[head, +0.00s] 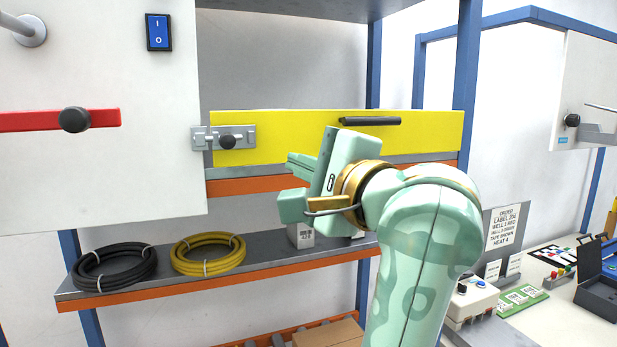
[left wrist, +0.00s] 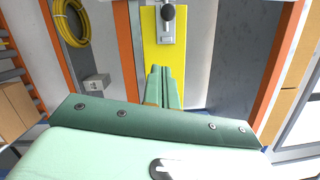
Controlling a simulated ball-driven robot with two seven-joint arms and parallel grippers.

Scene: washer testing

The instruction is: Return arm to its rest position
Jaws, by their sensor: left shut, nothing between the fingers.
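My left arm reaches up from the lower right of the head view. Its pale green gripper (head: 298,164) is shut and empty, in front of a yellow panel (head: 280,126) and apart from the latch. In the left wrist view the two fingers (left wrist: 164,86) lie side by side, pointing toward the yellow panel (left wrist: 150,60). A metal latch with a black knob (head: 227,141) sits at the panel's left end, left of the gripper. The latch (left wrist: 168,28) also shows ahead of the fingertips in the wrist view. My right gripper is not in view.
A white panel with a red bar (head: 98,120) and blue switch (head: 159,32) stands at left. The lower shelf holds a black hose coil (head: 115,267), a yellow coil (head: 208,254) and a small grey box (head: 300,235). A blue post (head: 466,60) and cluttered bench (head: 550,310) are at right.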

